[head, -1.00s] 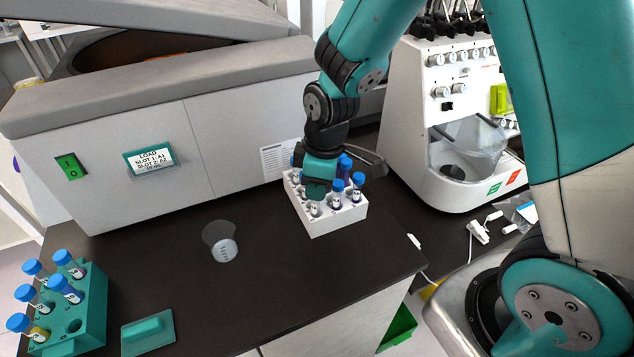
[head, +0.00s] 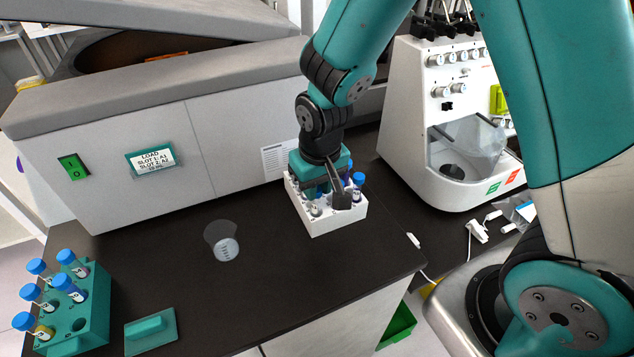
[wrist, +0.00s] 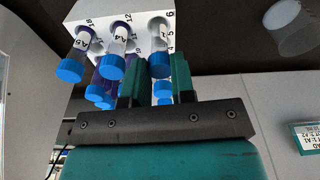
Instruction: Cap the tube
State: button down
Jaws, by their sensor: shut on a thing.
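The white tube rack (head: 337,225) stands on the dark bench with several labelled tubes in it. My gripper (head: 325,189) is low over this rack. In the wrist view my gripper (wrist: 157,66) has its two teal fingers on either side of a blue cap (wrist: 159,58) on a clear tube, and is shut on that cap. Tubes marked A4 (wrist: 119,40) and A5 (wrist: 82,42) stand to its left in that view, both with blue caps. Another blue cap (head: 358,179) shows right of my gripper in the head view. My gripper hides the other tubes, so I cannot tell whether any is uncapped.
A clear cup (head: 222,243) stands on the open middle of the bench. A teal rack (head: 92,325) with several blue-capped tubes and a teal block (head: 150,330) are at the front left. The grey machine (head: 110,185) is behind; a white machine (head: 440,175) is at right.

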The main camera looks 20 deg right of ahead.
jog(key=shift+m, duration=0.4)
jog(key=m+h, duration=0.1)
jog(key=m, duration=0.5)
jog(key=m, duration=0.4)
jog(key=shift+w+a+g+p, duration=0.1)
jog(key=shift+g+p, duration=0.2)
jog(key=shift+p, duration=0.1)
jog(key=m, duration=0.2)
jog(key=shift+m, duration=0.4)
